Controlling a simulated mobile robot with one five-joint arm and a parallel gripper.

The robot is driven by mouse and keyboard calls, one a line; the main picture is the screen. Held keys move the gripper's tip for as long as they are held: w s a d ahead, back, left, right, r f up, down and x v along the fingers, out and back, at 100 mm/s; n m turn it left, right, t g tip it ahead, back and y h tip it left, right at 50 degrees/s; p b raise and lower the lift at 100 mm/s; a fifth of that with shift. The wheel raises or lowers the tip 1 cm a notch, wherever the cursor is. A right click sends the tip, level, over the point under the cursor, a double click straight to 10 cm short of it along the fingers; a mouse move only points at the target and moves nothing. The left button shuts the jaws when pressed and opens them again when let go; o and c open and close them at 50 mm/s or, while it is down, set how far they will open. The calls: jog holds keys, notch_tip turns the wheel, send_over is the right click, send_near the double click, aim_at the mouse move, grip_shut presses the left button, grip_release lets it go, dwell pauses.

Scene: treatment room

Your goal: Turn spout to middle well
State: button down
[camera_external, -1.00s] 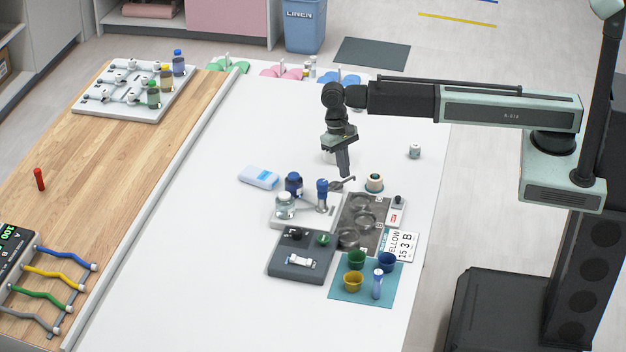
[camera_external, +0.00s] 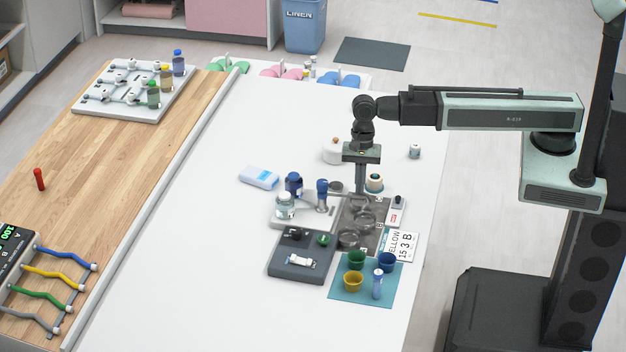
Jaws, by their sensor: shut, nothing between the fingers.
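The spout (camera_external: 341,195) is a thin grey arm on a blue-topped post (camera_external: 322,192), standing on a pale base. It points right, towards the farthest of the round wells in the grey metal tray (camera_external: 375,241). The middle well (camera_external: 366,219) lies nearer the camera than the spout's end. My gripper (camera_external: 361,192) is shut and points straight down beside the spout's outer end, over the far part of the tray. I cannot tell whether it touches the spout. The spout's tip is partly hidden by the gripper.
A dark grey box (camera_external: 303,262) and a teal mat (camera_external: 345,290) with several coloured cups lie in front. A ringed bottle (camera_external: 374,183) and a small switch box (camera_external: 397,210) stand close on the right.

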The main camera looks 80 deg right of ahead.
jog(key=shift+s+a, duration=0.1)
jog(key=shift+a, duration=0.45)
jog(key=d+r+p, duration=0.6)
jog(key=r+p, duration=0.4)
jog(key=shift+r+p, duration=0.25)
jog(key=shift+p, duration=0.05)
